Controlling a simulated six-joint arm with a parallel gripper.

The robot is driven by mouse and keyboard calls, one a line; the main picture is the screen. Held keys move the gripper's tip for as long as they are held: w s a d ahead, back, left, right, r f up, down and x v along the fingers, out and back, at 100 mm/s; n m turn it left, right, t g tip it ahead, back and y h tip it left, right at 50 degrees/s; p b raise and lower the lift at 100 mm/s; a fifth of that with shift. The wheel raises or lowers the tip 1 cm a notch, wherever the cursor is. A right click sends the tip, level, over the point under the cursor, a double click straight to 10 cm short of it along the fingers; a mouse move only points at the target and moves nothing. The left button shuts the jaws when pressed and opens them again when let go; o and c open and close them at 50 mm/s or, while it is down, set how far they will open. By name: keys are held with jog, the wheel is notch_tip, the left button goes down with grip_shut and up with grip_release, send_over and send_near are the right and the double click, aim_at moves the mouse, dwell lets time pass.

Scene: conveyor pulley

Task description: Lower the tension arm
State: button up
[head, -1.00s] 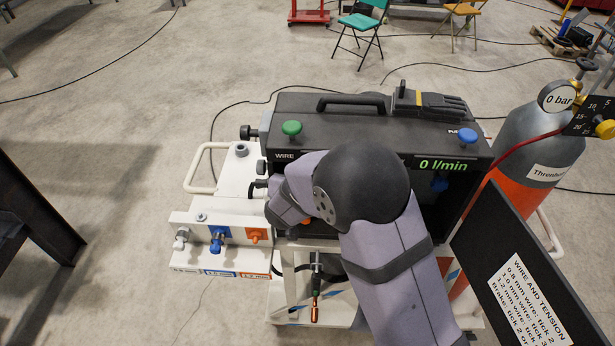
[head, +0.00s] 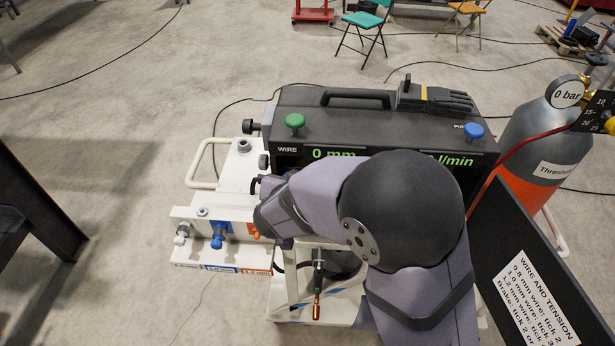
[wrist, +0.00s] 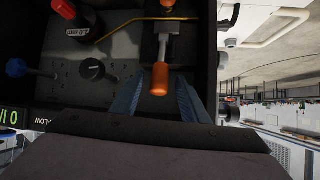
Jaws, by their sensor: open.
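In the wrist view, an orange-tipped lever (wrist: 159,82), likely the tension arm, sticks out on a grey shaft inside the dark machine housing (wrist: 60,95). My gripper (wrist: 161,92) is open, with one blue finger on each side of the orange tip. I cannot tell whether either finger touches it. In the head view, my own arm covers the housing's inside, and the gripper and lever are hidden there. The black wire feeder (head: 385,118) stands upright with its handle on top.
The wrist view shows a red-capped part (wrist: 75,15), a black knob (wrist: 92,69) and a blue knob (wrist: 16,68). In the head view, a gas cylinder (head: 540,140) and a sign board (head: 525,270) stand right. A white shelf with coloured fittings (head: 215,240) is left.

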jog(key=shift+s+r, duration=0.15)
jog(key=shift+s, duration=0.15)
jog(key=c, duration=0.8)
jog(key=shift+s+f+b, duration=0.1)
jog(key=shift+f+b, duration=0.25)
jog(key=shift+b, duration=0.05)
grip_shut()
jog(key=s+a+f+n+t+h+b, duration=0.1)
jog(key=s+f+n+t+b, duration=0.2)
jog(key=s+n+b, duration=0.4)
jog(key=s+a+f+n+t+h+b, duration=0.1)
jog(key=s+a+f+n+t+b, duration=0.1)
jog(key=s+n+t+b, duration=0.4)
jog(key=s+f+n+b, duration=0.1)
jog(key=n+b, duration=0.3)
jog(key=b, duration=0.3)
jog(key=shift+s+a+n+h+b, duration=0.15)
jog(key=shift+s+n+h+b, duration=0.15)
jog(key=shift+b, duration=0.1)
